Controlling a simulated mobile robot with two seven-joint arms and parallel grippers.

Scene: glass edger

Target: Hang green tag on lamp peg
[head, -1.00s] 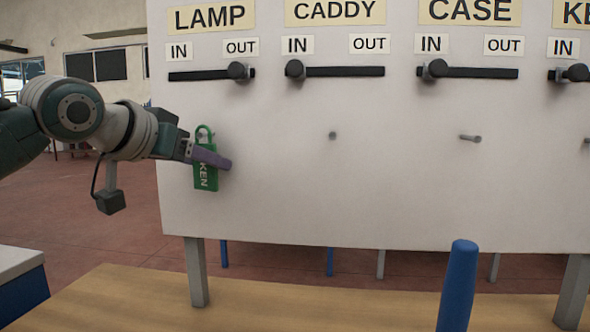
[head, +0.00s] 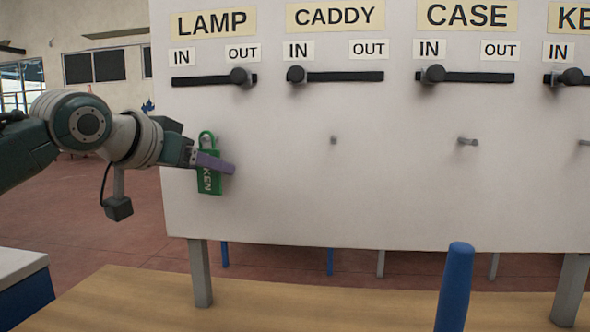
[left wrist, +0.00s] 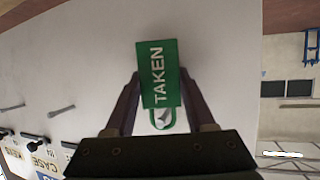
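The green tag (head: 209,183), marked TAKEN, stands upright at the left part of the board, with its loop on top. My left gripper (head: 214,163) has its purple fingers at the tag; one finger crosses its front and sticks out past its right edge. In the left wrist view the tag (left wrist: 159,75) lies between the two fingertips (left wrist: 160,88), one at each long edge, with very thin margins; I cannot tell whether they press on it. A light piece shows inside the loop, likely the lamp peg, mostly hidden. My right gripper is not in view.
The white board (head: 270,200) carries LAMP, CADDY and CASE labels with sliders. The caddy peg (head: 333,140) and case peg (head: 467,141) are bare. A blue post (head: 456,285) rises in front, over a wooden tabletop (head: 330,310). The board between the pegs is clear.

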